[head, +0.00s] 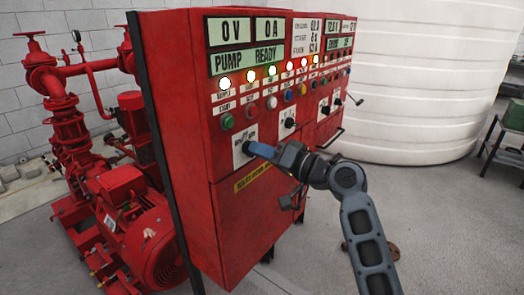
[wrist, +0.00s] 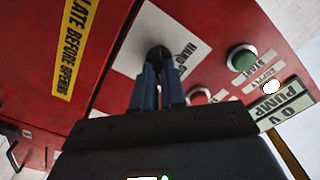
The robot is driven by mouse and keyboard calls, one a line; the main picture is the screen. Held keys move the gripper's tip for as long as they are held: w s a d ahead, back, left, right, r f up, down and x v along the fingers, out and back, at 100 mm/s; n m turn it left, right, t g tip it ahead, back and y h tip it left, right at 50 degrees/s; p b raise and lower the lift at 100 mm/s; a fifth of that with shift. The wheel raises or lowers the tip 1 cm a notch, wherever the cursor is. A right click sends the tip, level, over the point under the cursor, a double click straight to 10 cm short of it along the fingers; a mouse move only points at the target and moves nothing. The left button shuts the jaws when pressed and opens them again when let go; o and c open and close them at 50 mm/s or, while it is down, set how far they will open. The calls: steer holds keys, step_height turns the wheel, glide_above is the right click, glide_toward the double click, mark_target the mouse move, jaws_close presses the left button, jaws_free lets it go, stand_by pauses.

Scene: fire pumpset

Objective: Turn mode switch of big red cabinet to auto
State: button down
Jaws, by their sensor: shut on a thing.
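The big red cabinet (head: 190,120) stands in the middle of the head view, its front panel full of lamps, buttons and displays. The mode switch is a black knob on a white plate (head: 238,155) low on the panel's left part; in the wrist view the knob (wrist: 159,53) sits on its white plate (wrist: 135,40), with lettering partly hidden. My gripper (head: 252,148) reaches in from the right and is shut on the knob. In the wrist view its two blue fingers (wrist: 158,75) close around the knob. The knob's exact pointing direction is hidden by the fingers.
A green start button (wrist: 242,58) and a red button (wrist: 200,97) sit near the fingers. Other black switches (head: 289,123) lie farther right on the panel. Red pumps and pipes (head: 70,120) stand left, a white tank (head: 420,80) behind.

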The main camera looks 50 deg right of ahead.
steer(key=c, duration=1.2)
jaws_free()
steer(key=s+b, duration=0.1)
steer(key=s, duration=0.6)
steer(key=shift+s+d+b, duration=0.15)
steer(key=shift+s+b, duration=0.25)
steer(key=s+a+f+g+h, duration=0.2)
steer(key=s+a+f, duration=0.3)
steer(key=a+f, duration=0.15)
steer(key=s+a+f+g+h, duration=0.1)
steer(key=s+a+f, duration=0.4)
steer(key=f, duration=0.3)
steer(key=s+a+r+n+y, duration=0.1)
steer(key=s+a+n, duration=0.3)
steer(key=s, duration=0.5)
steer(key=s+a+r+n+y, duration=0.1)
steer(key=s+a+n, duration=0.3)
steer(key=s+a, duration=0.4)
steer(key=shift+s+r+n, duration=0.4)
steer(key=shift+s+r, duration=0.1)
steer(key=shift+s, duration=0.35)
